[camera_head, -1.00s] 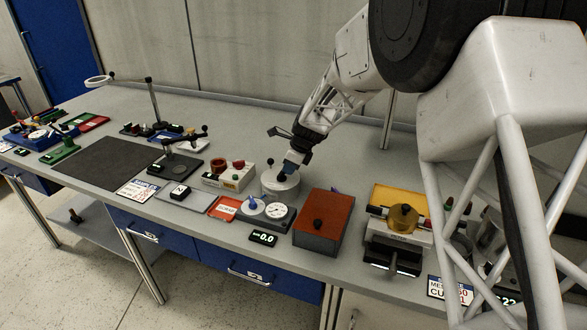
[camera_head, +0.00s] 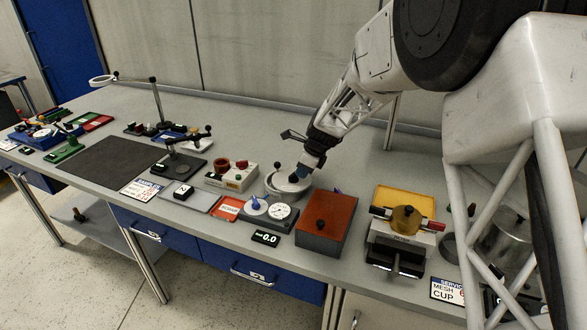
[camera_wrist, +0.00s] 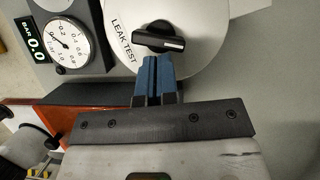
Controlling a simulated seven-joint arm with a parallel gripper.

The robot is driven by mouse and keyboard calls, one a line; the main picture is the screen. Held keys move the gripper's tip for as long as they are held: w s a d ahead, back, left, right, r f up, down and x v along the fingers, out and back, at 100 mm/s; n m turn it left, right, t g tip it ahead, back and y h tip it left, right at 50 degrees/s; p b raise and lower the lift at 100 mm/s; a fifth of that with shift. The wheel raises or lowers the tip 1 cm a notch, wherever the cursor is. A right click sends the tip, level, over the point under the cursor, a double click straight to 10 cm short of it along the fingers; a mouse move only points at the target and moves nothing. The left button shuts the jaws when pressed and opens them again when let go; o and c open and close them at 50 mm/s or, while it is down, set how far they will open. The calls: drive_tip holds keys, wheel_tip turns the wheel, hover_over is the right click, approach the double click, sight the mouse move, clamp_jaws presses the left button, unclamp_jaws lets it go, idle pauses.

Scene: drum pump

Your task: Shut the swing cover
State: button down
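A round pale grey unit (camera_head: 285,188) stands on the bench behind the dial block, below my gripper. In the wrist view its pale disc (camera_wrist: 205,50) is marked "LEAK TEST" and carries a black lever knob (camera_wrist: 160,37). I take this disc to be the swing cover, but cannot be sure; its hinge and how far it stands open do not show. My gripper (camera_wrist: 153,70) has its blue fingers together with only a thin line between them and nothing visible held. The tips are over the disc beside the knob; contact cannot be told.
A pressure dial (camera_head: 280,211) and a "0.0" readout (camera_head: 265,238) sit in front. A block with red knobs (camera_head: 230,175) is to the left.

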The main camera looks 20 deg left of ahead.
drive_tip(key=v, duration=1)
drive_tip(key=shift+s+r, duration=0.15)
drive_tip(key=shift+s, duration=0.05)
drive_tip(key=shift+w, duration=0.1)
drive_tip(key=w+d+f+n+h, duration=0.1)
drive_tip(key=w+d+n, duration=0.3)
drive_tip(key=w+d, duration=0.2)
drive_tip(key=shift+f+g+h, duration=0.3)
drive_tip(key=shift+g, duration=0.1)
drive_tip(key=shift+f, duration=0.1)
drive_tip(key=x, duration=0.9)
drive_tip(key=shift+a+f, duration=0.15)
drive_tip(key=shift+f, duration=0.25)
drive_tip(key=shift+s+a+f, duration=0.2)
drive_tip(key=shift+s+a, duration=0.3)
drive_tip(key=shift+a, duration=0.4)
drive_tip(key=shift+s+a+f, duration=0.25)
drive_tip(key=shift+s+a, duration=0.15)
drive_tip(key=shift+a, duration=0.4)
